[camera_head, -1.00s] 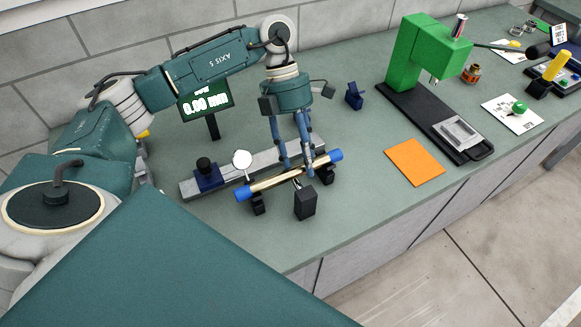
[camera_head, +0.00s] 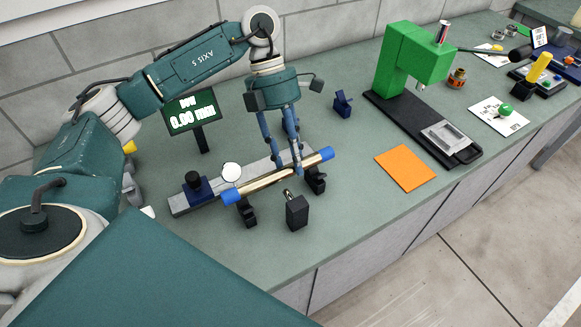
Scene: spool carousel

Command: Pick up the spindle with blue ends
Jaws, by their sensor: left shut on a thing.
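The spindle (camera_head: 262,182) is a pale gold rod with a blue left end (camera_head: 231,196) and a blue right end (camera_head: 326,154). It lies across two black supports, a left one (camera_head: 247,215) and a right one (camera_head: 316,184), in front of a grey rail. My left gripper (camera_head: 289,168) reaches down from above and is shut on the spindle, right of its middle. The spindle looks still at the height of the supports; a lift off them cannot be told. My right gripper is not in view.
A black block with a small tip (camera_head: 297,213) stands just in front of the spindle. A display (camera_head: 193,113) reads 0.00 behind the rail (camera_head: 190,207). A green press (camera_head: 408,60) and an orange sheet (camera_head: 405,168) lie to the right. The bench front is clear.

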